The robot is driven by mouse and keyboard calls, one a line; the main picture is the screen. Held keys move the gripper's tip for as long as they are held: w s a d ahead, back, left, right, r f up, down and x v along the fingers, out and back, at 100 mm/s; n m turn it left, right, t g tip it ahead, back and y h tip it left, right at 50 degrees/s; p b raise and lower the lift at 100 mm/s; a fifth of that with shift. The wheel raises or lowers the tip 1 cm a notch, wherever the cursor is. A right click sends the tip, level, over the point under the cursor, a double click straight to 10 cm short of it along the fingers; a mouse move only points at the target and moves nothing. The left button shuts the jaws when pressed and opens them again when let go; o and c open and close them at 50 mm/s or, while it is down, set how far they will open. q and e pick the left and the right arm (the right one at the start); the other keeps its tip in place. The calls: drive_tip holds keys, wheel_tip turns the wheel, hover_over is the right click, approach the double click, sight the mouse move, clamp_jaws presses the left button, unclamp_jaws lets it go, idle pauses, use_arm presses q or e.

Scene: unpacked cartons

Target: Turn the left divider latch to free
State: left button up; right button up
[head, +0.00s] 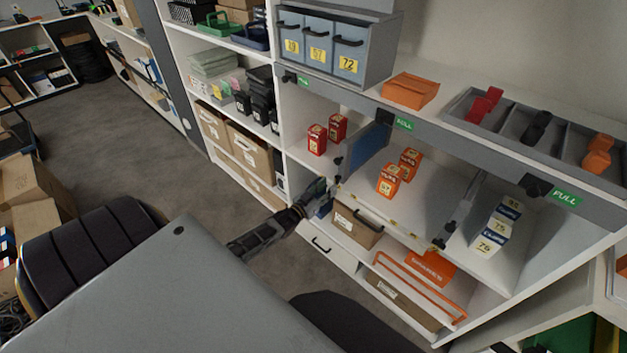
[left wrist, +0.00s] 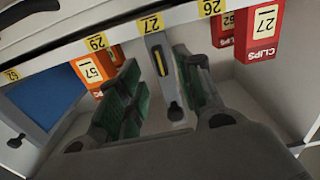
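The left divider (head: 366,151) is a blue panel standing between the red boxes and the orange boxes on the middle shelf. Its front edge carries a grey bar with dark fittings. In the left wrist view the latch shows as this grey bar with a yellow strip (left wrist: 161,64) and a black knob (left wrist: 175,112). My left gripper (head: 322,187) is at the front edge of the divider. In the left wrist view its two green-padded fingers (left wrist: 162,92) are apart, one on each side of the bar; I see no clear contact. My right gripper is not in view.
Red boxes (head: 317,140) stand left of the divider, and orange boxes (head: 388,181) stand right of it. Another divider (head: 446,232) stands farther right, beside white-and-blue boxes (head: 489,237). A grey rail with green FULL labels (head: 404,124) runs above. Cartons (head: 357,226) lie below.

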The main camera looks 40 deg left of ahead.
use_arm(q)
drive_tip(key=s, duration=0.7)
drive_tip(key=shift+a, duration=0.3)
idle(0.7)
